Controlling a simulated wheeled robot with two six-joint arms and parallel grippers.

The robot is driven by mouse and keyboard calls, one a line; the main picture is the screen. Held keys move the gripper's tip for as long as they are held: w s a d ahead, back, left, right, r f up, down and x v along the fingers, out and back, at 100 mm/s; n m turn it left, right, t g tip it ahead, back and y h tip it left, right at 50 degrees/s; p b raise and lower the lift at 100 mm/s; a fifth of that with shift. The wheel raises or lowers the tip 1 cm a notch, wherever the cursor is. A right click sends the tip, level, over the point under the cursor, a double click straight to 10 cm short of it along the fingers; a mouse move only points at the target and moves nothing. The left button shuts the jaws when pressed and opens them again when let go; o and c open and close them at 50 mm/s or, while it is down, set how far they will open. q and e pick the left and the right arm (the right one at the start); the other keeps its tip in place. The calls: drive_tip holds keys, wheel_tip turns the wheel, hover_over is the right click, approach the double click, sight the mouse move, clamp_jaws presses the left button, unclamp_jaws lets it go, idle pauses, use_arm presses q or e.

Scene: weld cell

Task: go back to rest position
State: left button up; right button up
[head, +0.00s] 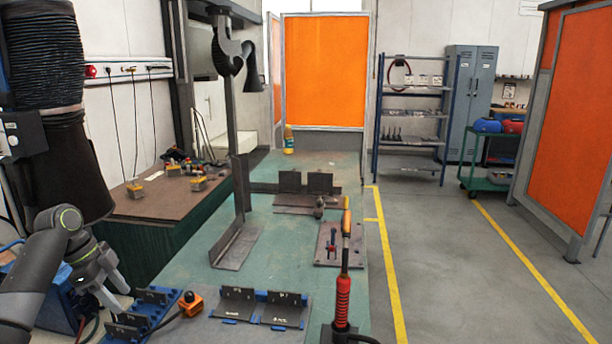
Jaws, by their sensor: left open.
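My left arm comes in from the left edge. My left gripper (119,298) is open and appears empty, with its fingers pointing down and to the right. It is at the near left corner of the green work table (190,270), close to a blue fixture (150,308) with dark metal plates in it. I cannot tell whether the fingertips touch the fixture. My right gripper is not in view.
A second blue fixture with dark plates (262,306) and an orange-and-black item (191,304) lie nearby. A red-handled torch (343,300) stands at the table's front. Angle pieces (235,246) lie farther back. The floor right of the table is clear.

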use_arm(q)
drive_tip(key=s+d+f+n+y, duration=0.1)
drive_tip(key=s+d+f+n, duration=0.15)
drive_tip(key=s+f, duration=0.4)
drive_tip(key=s+d+f+n+y, duration=0.1)
drive_tip(key=s+d+f, duration=0.3)
drive_tip(key=f, duration=0.5)
drive_tip(key=s+d+f+n+y, duration=0.1)
drive_tip(key=s+d+f+n, duration=0.15)
drive_tip(key=s+f, duration=0.35)
drive_tip(key=s+d+r+n+t+y, duration=0.1)
drive_tip(key=s+d+n, duration=0.25)
drive_tip(key=s, duration=0.65)
drive_tip(key=s+d+n+t+y, duration=0.2)
drive_tip(key=s+n, duration=0.3)
drive_tip(key=s, duration=0.4)
wheel_tip(320, 180, down, 22)
drive_tip(key=a+g, duration=0.2)
drive_tip(key=s+d+f+g+h, duration=0.1)
drive_tip(key=s+f, duration=1.4)
drive_tip(key=f, duration=0.3)
drive_tip(key=shift+d+f, duration=0.2)
drive_tip(key=shift+d, duration=0.05)
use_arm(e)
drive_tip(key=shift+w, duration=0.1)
